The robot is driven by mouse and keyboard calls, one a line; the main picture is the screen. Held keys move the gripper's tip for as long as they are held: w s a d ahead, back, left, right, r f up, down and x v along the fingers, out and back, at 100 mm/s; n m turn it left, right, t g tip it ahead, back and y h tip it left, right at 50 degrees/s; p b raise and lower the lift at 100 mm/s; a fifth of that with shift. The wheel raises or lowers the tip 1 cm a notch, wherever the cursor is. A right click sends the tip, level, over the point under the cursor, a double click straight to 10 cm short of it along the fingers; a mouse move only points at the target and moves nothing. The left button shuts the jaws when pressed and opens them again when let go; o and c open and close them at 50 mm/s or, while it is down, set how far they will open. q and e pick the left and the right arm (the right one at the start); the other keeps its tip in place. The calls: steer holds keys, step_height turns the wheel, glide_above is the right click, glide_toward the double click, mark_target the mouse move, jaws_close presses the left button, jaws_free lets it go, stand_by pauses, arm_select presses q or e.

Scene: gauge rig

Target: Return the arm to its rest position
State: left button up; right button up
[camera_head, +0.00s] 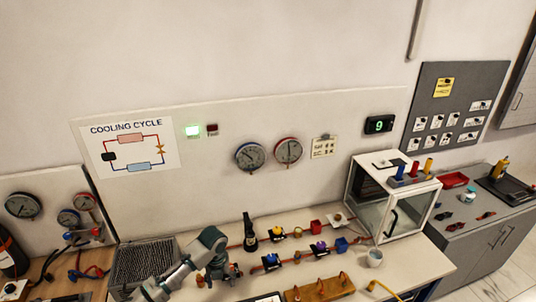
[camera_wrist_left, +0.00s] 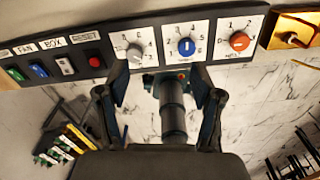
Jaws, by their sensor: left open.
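My left arm (camera_head: 180,277) comes in low over the bench in the head view. Its gripper (camera_head: 222,272) is near the bench's left part, left of an upright black bottle-like part (camera_head: 250,238). In the left wrist view, the two dark fingers of the gripper (camera_wrist_left: 161,95) stand wide apart. A dark cylinder (camera_wrist_left: 173,108) shows between them; I cannot tell how far off it is. Nothing is visibly clamped. My right gripper is not in view.
A grey finned block (camera_head: 143,262) is beside the arm. The wrist view shows a knob panel (camera_wrist_left: 212,42).

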arm_select(q)
steer(key=s+d+f+n+t+h, duration=0.1)
steer(key=s+d+f+n+h, duration=0.1)
steer(key=s+d+f+n, duration=0.5)
steer(key=s+d+f+n+h, duration=0.1)
steer(key=s+d+f+n, duration=0.1)
steer(key=s+f+n, duration=0.6)
steer(key=s+a+r+n+t+y, duration=0.1)
steer(key=s+a+n, duration=0.6)
steer(key=s+n, duration=0.25)
steer(key=s+a+n+t+y, duration=0.1)
steer(key=s+a+n+y, duration=0.1)
steer(key=s+a+n, duration=0.7)
step_height(320, 180, down, 26)
steer(key=s+d+b, duration=0.2)
steer(key=s+a+f+m+g+b, duration=0.1)
steer(key=s+a+f+g+b, duration=0.1)
steer(key=s+f, duration=1.6)
steer(key=shift+s+a+f, duration=0.2)
steer(key=shift+a+f, duration=0.5)
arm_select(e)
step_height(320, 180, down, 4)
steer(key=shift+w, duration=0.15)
